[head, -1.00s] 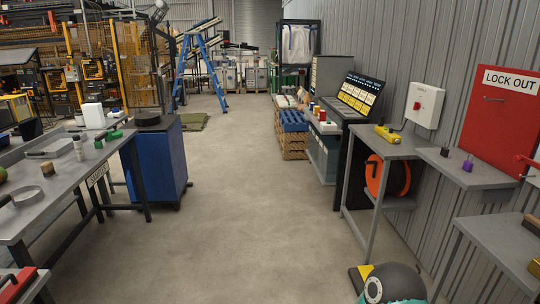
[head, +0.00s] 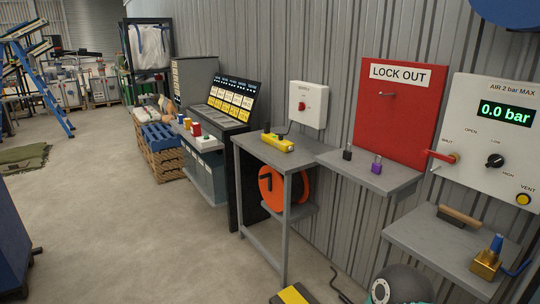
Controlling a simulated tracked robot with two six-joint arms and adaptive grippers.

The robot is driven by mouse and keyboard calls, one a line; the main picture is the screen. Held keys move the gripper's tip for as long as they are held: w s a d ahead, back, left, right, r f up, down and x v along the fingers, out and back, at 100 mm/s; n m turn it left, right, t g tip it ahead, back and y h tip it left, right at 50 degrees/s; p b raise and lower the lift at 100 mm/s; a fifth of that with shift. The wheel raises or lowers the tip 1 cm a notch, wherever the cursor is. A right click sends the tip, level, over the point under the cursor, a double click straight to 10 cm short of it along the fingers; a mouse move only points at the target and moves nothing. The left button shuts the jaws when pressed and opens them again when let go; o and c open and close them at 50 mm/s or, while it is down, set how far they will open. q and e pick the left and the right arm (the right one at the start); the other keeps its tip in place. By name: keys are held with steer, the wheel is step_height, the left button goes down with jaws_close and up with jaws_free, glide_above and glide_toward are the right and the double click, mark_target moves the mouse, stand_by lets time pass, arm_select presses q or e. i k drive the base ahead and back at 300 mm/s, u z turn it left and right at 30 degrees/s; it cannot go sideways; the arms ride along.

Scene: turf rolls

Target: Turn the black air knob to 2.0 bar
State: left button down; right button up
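The black air knob (head: 495,160) is on a pale panel (head: 470,110) on the wall at the right of the head view. LOW and HIGH are printed by the knob, and its display (head: 505,112) reads 0.0 bar. The panel is headed AIR 2 bar MAX. A red lever (head: 440,156) stands to the left of the knob, by the words SHUT and OPEN. A yellow VENT button (head: 523,199) is below right. Neither of my grippers is in view.
A grey shelf (head: 420,237) below the panel holds a brush (head: 459,215) and a brass fitting (head: 486,262). A red LOCK OUT board (head: 400,120) is to the left. A rounded dark machine (head: 405,285) stands on the floor in front. Clear floor (head: 110,240) lies left.

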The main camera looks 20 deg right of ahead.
mark_target(495, 160)
steer(key=z, duration=0.6)
steer(key=i, duration=1.15)
steer(key=z, duration=0.7)
steer(key=k, duration=0.65)
steer(key=z, duration=0.15)
steer(key=i, duration=0.6)
